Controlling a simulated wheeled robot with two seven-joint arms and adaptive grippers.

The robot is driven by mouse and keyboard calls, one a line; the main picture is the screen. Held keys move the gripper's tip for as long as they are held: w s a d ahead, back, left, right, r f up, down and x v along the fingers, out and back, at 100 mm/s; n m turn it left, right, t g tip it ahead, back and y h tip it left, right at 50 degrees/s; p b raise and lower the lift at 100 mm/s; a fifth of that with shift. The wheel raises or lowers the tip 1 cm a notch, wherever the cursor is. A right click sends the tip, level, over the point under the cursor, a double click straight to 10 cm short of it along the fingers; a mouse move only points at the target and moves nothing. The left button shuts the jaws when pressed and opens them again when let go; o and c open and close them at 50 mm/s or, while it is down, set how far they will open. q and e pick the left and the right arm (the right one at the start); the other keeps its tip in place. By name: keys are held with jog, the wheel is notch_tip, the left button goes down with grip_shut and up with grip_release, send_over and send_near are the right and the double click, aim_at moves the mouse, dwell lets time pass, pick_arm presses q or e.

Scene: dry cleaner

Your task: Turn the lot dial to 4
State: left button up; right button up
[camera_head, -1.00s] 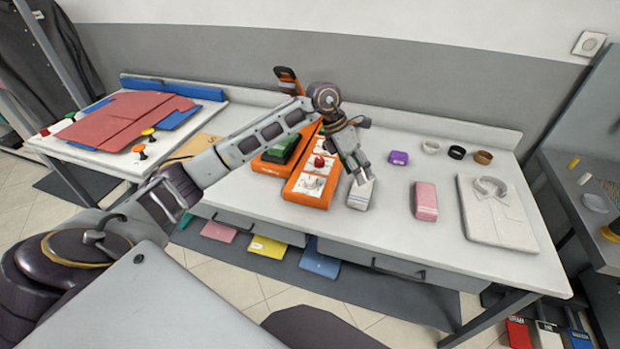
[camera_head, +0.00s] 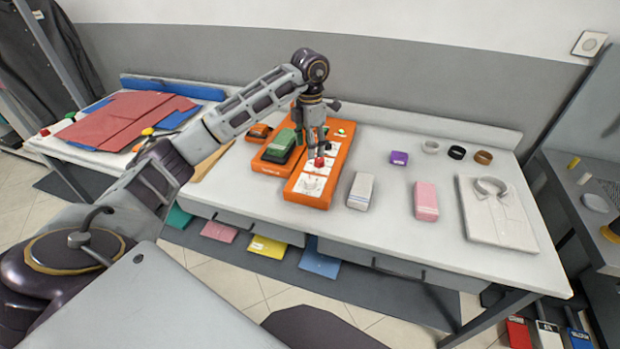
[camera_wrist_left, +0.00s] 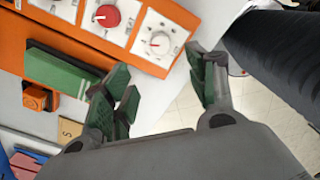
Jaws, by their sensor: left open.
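An orange panel (camera_head: 310,193) lies on the table with white plates on its top. A red knob (camera_head: 319,161) sits on its middle plate, and it also shows in the left wrist view (camera_wrist_left: 106,16). A white dial with marks around it (camera_wrist_left: 160,42) is on the end plate in the left wrist view; its numbers are too small to read. My left gripper (camera_head: 314,144) is open and empty above the panel, close to the red knob. In the left wrist view its fingers (camera_wrist_left: 163,72) are apart, below the white dial. My right gripper is out of view.
A green block (camera_head: 281,143) sits on an orange base left of the panel. A white box (camera_head: 361,191), a pink box (camera_head: 426,200) and a purple block (camera_head: 399,158) stand to the right. A folded shirt (camera_head: 497,215) lies farther right.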

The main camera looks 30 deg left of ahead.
pick_arm(q)
jog(key=f, duration=0.1)
send_over(310, 179)
notch_tip(310, 179, down, 4)
jog(key=shift+f+p, duration=0.2)
jog(key=shift+p, duration=0.15)
notch_tip(310, 179, down, 7)
jog(key=shift+f+p, duration=0.1)
jog(key=shift+p, duration=0.3)
jog(key=shift+f, duration=0.6)
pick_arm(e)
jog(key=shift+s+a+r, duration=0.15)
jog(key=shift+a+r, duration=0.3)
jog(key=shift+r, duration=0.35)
pick_arm(q)
jog(key=c, duration=1.1)
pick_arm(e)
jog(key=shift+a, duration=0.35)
